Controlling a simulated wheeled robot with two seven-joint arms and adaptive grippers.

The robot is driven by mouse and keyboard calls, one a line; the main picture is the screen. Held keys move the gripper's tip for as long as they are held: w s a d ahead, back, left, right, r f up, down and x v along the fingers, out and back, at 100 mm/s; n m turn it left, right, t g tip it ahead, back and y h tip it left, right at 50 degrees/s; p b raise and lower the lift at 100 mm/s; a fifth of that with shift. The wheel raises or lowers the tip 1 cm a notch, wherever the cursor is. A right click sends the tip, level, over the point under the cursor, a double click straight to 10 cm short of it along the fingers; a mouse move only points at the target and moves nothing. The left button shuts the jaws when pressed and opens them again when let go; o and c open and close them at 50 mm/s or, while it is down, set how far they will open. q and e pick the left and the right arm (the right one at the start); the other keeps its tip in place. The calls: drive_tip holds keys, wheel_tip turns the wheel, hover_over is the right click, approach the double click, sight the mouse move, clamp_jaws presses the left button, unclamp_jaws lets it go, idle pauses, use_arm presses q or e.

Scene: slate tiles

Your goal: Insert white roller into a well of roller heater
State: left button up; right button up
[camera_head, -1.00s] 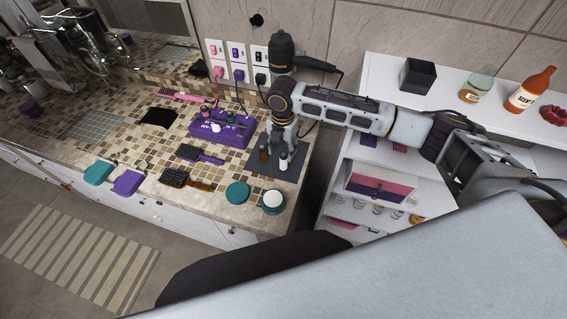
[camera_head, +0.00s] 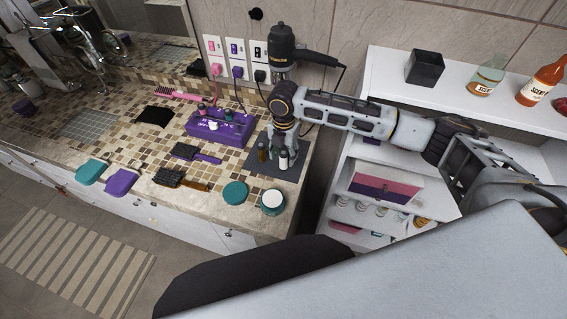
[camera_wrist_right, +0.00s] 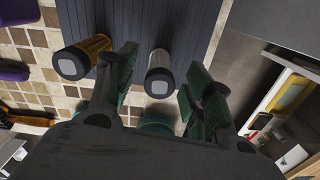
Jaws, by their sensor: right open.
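The white roller (camera_head: 283,160) stands on a dark grey mat (camera_head: 291,172) near the counter's right end. My right gripper (camera_head: 283,143) is above it, pointing down and open. In the right wrist view the white roller (camera_wrist_right: 159,76) lies between the spread fingers of my right gripper (camera_wrist_right: 165,95), with a gap on each side. A brown-orange roller (camera_wrist_right: 82,56) stands just outside the left finger; it also shows in the head view (camera_head: 262,152). The purple roller heater (camera_head: 222,128) sits left of the mat, with several rollers in its wells. My left gripper is not in view.
A teal lid (camera_head: 235,192) and an open round jar (camera_head: 272,199) stand near the counter's front edge. Brushes (camera_head: 194,153) lie left of the mat. A white shelf unit (camera_head: 385,108) stands to the right, past a gap.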

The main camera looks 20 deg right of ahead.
drive_tip(key=shift+f, duration=0.2)
idle(0.5)
clamp_jaws()
drive_tip(key=shift+r, duration=0.2)
wheel_tip(320, 180, up, 5)
drive_tip(key=p, duration=0.5)
drive_tip(key=shift+f, duration=0.15)
drive_tip(key=shift+r+p, duration=0.35)
drive_tip(key=shift+p, duration=0.05)
drive_tip(key=shift+r, duration=2.1)
